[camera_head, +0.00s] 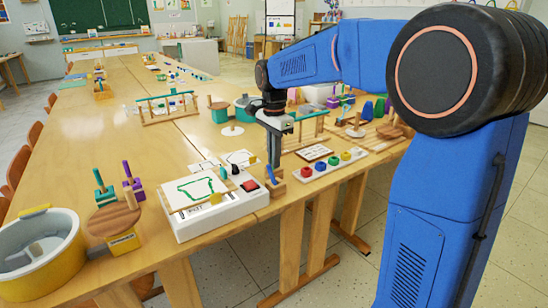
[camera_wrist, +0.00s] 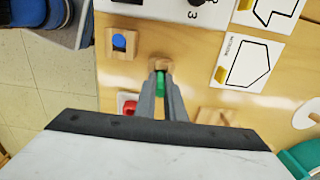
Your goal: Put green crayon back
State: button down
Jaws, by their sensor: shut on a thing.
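In the wrist view my gripper (camera_wrist: 160,78) is shut on the green crayon (camera_wrist: 160,82), of which a short piece shows between the fingers. A small wooden block (camera_wrist: 160,63) lies right at the fingertips; I cannot tell whether the crayon touches it. A second wooden block (camera_wrist: 119,50) beside it holds a blue crayon (camera_wrist: 119,40). In the head view my gripper (camera_head: 274,160) points down over the table's near edge, just behind the blue crayon (camera_head: 271,174) in its block. The green crayon is hidden there.
A white device (camera_head: 215,214) with a green drawn outline and red button (camera_head: 249,185) stands left of my gripper. A board with coloured knobs (camera_head: 329,166) is to its right. White cards (camera_wrist: 248,62) lie close by. The long table (camera_head: 110,135) is clear further left.

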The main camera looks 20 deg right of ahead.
jog(key=c, duration=1.8)
grip_release()
jog(key=shift+f, duration=0.1)
jog(key=shift+c, duration=0.2)
notch_tip(320, 180, up, 12)
jog(key=s+d+n+t, duration=0.1)
jog(key=s+d+n, duration=0.2)
jog(key=s, duration=0.6)
jog(key=s+d+f+n+t, duration=0.2)
jog(key=s+f+n, duration=0.3)
jog(key=s+f, duration=0.4)
jog(key=s+d+f+n+t, duration=0.1)
jog(key=s+f+n, duration=0.5)
jog(key=s, duration=0.9)
notch_tip(320, 180, down, 3)
jog(key=shift+s+d+r+t, duration=0.1)
jog(key=shift+s+d+t, duration=0.15)
jog(key=shift+d+t, duration=0.2)
